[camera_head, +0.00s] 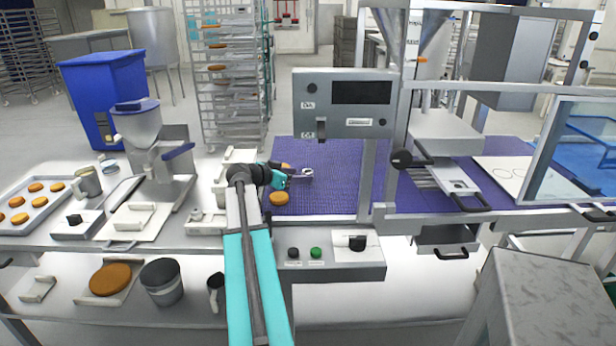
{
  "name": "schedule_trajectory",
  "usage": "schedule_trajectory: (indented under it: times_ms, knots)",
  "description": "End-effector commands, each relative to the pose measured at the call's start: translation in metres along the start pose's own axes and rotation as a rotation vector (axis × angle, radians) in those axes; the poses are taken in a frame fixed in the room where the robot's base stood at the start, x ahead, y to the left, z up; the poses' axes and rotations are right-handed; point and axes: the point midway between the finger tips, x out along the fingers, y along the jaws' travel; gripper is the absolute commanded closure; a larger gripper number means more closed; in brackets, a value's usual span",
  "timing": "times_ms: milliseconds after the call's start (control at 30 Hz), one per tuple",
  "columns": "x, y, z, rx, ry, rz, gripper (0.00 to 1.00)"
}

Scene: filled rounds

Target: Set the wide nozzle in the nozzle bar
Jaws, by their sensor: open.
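My gripper (303,175) is open above the purple belt, at the end of my teal and grey arm. A small pale metal piece shows at its fingertips; I cannot tell whether it is the wide nozzle or part of the gripper. I cannot pick out the wide nozzle for certain anywhere. The depositing machine (440,130) with its steel hoppers stands over the belt to the right of my gripper. Grey slotted metal parts (422,177) show low on it; I cannot tell whether these are the nozzle bar.
The purple belt (335,165) runs under the machine. An orange-brown round (279,198) lies on it, just below my gripper. A control panel (345,103) stands behind the belt. The steel counter (60,232) at left holds a tray (62,188) of rounds and a small hopper machine (140,122).

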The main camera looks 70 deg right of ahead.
Motion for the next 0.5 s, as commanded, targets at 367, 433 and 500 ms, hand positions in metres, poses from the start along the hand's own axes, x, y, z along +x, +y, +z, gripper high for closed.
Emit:
schedule_trajectory:
  times_ms: [367, 433, 500]
  knots:
    - [0.037, -0.001, 0.001, 0.000, 0.000, 0.002, 0.48]
    - [0.038, 0.000, 0.001, 0.000, 0.000, 0.001, 0.48]
    - [0.038, 0.000, 0.001, 0.000, 0.000, 0.001, 0.48]
